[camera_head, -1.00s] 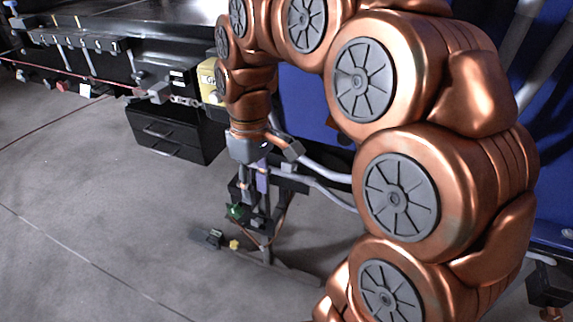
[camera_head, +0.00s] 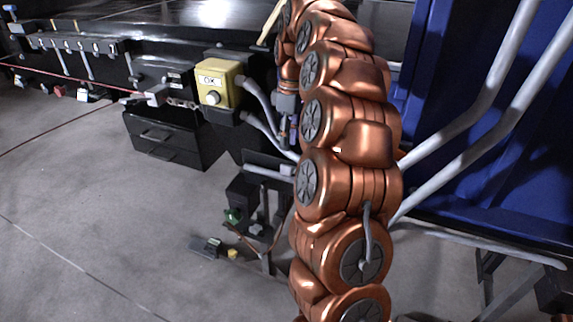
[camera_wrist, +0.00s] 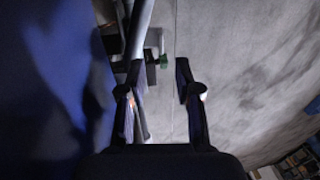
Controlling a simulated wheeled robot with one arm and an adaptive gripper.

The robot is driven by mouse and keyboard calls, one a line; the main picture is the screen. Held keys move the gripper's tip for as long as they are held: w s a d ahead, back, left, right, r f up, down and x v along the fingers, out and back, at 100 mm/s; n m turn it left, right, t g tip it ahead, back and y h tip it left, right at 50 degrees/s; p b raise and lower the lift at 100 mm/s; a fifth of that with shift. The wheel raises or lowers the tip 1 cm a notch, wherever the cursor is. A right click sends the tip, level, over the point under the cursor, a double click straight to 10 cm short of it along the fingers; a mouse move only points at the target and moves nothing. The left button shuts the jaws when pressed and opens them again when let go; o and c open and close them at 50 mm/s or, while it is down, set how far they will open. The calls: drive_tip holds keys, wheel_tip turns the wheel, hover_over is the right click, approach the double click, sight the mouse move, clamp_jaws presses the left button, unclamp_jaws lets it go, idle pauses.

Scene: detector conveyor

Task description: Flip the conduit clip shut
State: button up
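I cannot make out the conduit clip for certain; a small pale grey block (camera_head: 287,170) sits on the grey conduit (camera_head: 268,124) line just left of my arm and may be part of it. My gripper (camera_head: 285,134) is small and partly hidden by my arm in the head view, close to the conduits right of the yellow box. In the wrist view my gripper (camera_wrist: 159,72) has its two fingers apart with floor showing between them, and holds nothing visible. A pale conduit (camera_wrist: 142,30) runs beyond the left fingertip; whether they touch is unclear.
A yellow box with a round knob (camera_head: 216,84) is left of my gripper. A blue panel (camera_head: 465,130) stands at the right, with thick grey pipes. Black drawers (camera_head: 165,140) sit at left. A dark stand with a green part (camera_head: 233,215) is low; open floor lies left.

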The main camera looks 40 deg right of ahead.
sight(286, 166)
drive_tip(key=shift+s+a+f+p, duration=0.15)
drive_tip(key=shift+a+f, duration=0.05)
drive_tip(key=shift+f, duration=1.05)
drive_tip(key=shift+s+a+f+p, duration=0.1)
drive_tip(key=shift+a+f+p, duration=0.1)
drive_tip(key=shift+f, duration=1)
drive_tip(key=shift+s+a+f+p, duration=0.1)
drive_tip(key=shift+s+a+f, duration=0.1)
drive_tip(key=shift+f, duration=1.05)
drive_tip(key=shift+w, duration=0.1)
clamp_jaws()
